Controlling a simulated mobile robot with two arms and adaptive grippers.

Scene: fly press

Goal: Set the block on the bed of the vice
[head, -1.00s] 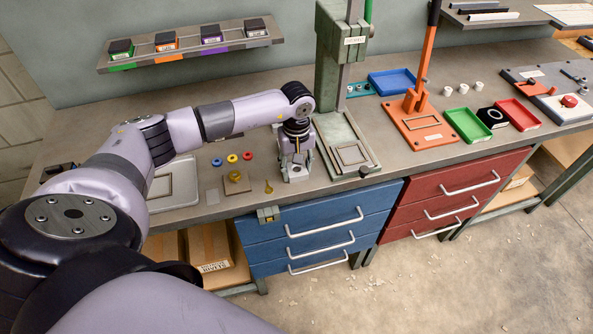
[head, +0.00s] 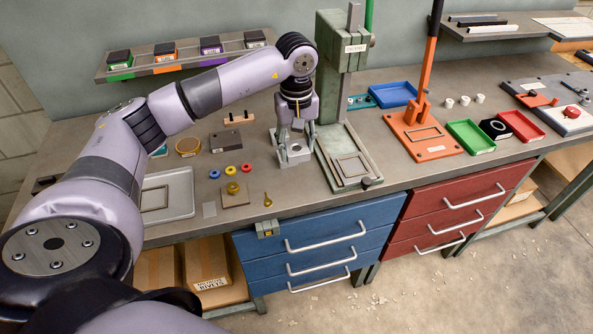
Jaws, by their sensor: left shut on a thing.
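A light grey block (head: 294,154) with a round hole in its top is between the fingers of my left gripper (head: 296,132), left of the green press. The left gripper points down and is shut on the block. I cannot tell whether the block's underside clears the bench. I cannot pick out the vice with certainty. An orange lever-operated tool (head: 424,132) with a rectangular outline on its base stands to the right. My right gripper does not show.
The green fly press (head: 341,60) and its base (head: 333,160) stand just right of the block. Blue (head: 392,95), green (head: 470,135) and red (head: 519,125) trays sit right.

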